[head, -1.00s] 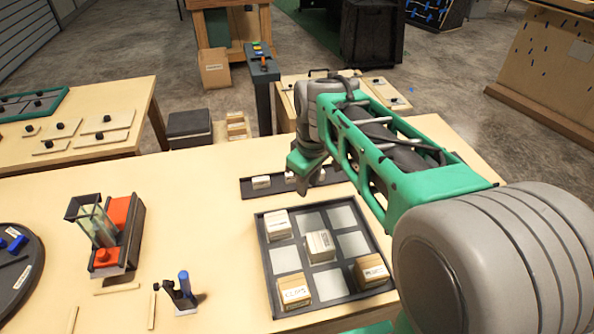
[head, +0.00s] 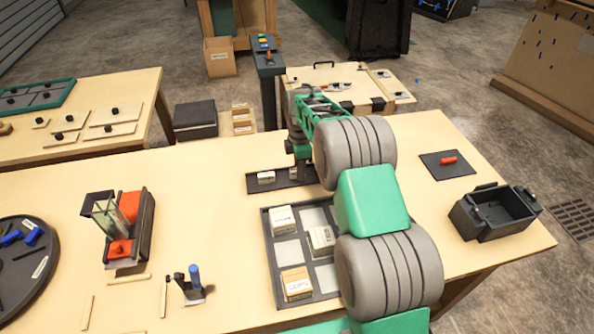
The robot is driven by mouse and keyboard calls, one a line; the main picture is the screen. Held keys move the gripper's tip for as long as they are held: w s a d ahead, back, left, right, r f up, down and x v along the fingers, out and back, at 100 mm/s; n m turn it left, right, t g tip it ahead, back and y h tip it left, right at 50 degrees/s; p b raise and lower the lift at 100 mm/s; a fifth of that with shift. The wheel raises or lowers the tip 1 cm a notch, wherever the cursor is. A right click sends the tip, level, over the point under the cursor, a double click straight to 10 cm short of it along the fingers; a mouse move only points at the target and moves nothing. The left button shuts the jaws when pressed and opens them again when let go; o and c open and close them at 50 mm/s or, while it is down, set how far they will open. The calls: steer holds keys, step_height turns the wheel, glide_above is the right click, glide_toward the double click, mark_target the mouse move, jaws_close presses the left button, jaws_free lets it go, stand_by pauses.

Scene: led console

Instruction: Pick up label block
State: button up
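Pale blocks with printed labels sit in a dark compartment tray (head: 268,250). One labelled block (head: 283,219) is at its upper left, one (head: 321,239) near its middle and one (head: 296,283) at its lower left. A narrow dark rack (head: 254,187) behind the tray holds small white blocks; one (head: 266,177) shows at its left and part of another (head: 294,173) beside my gripper. My gripper (head: 301,174) is low over this rack. My arm hides the rack's right part and the tray's right side. The fingers are too small and covered to judge.
A red-and-black device (head: 130,225), a small stand (head: 193,288) and a round dark tray (head: 28,262) are left.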

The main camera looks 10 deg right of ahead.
jaws_close()
stand_by(0.6)
